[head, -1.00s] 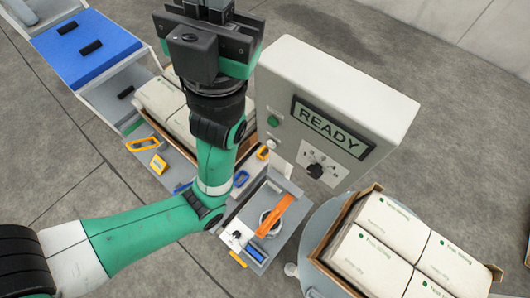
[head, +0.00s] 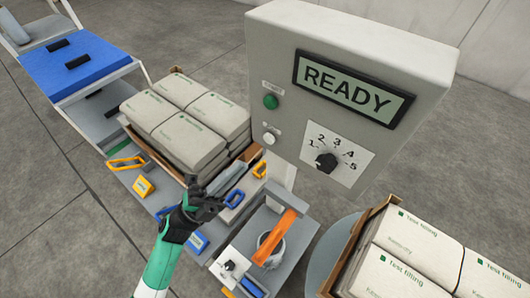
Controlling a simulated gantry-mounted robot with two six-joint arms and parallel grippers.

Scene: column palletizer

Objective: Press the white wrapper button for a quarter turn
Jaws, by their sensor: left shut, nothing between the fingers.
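The grey control panel (head: 262,62) stands upright in the middle of the head view. Its white button (head: 269,138) sits low on the left side of the face, below a green button (head: 271,102). The display (head: 352,88) reads READY. A black dial (head: 326,161) with numbers 1 to 5 is right of the white button. My left gripper (head: 212,195) is shut and empty, left of and lower in the picture than the white button, apart from it. My right gripper is not in view.
A stack of white bags (head: 188,118) stands left of the panel. Bags in an open carton (head: 327,284) rest on a round grey turntable (head: 322,258) at the lower right. An orange-handled device (head: 273,238) and small tools lie on the bench below.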

